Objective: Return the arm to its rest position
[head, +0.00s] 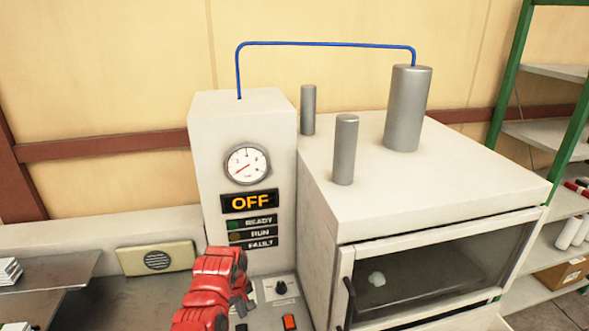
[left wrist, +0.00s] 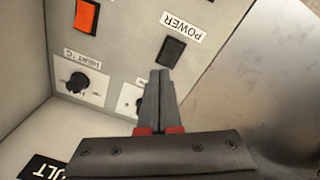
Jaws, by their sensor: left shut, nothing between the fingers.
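My left gripper (head: 243,299) is red with dark fingers and reaches over the control panel at the foot of the white machine. In the left wrist view the left gripper (left wrist: 162,75) is shut and empty, its tips close to a black power switch (left wrist: 172,52); I cannot tell whether they touch it. An orange switch (head: 289,322) and a black knob (head: 281,287) are on the panel; they also show as an orange switch and a "HEAT °C" knob in the left wrist view. The right gripper is not in view.
The white control column (head: 210,140) has a gauge (head: 247,163) and an "OFF" display (head: 250,202). A white cabinet (head: 460,180) with a glass door (head: 430,270) stands to the right, with metal cylinders on top. Green-framed shelves (head: 545,135) are at far right.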

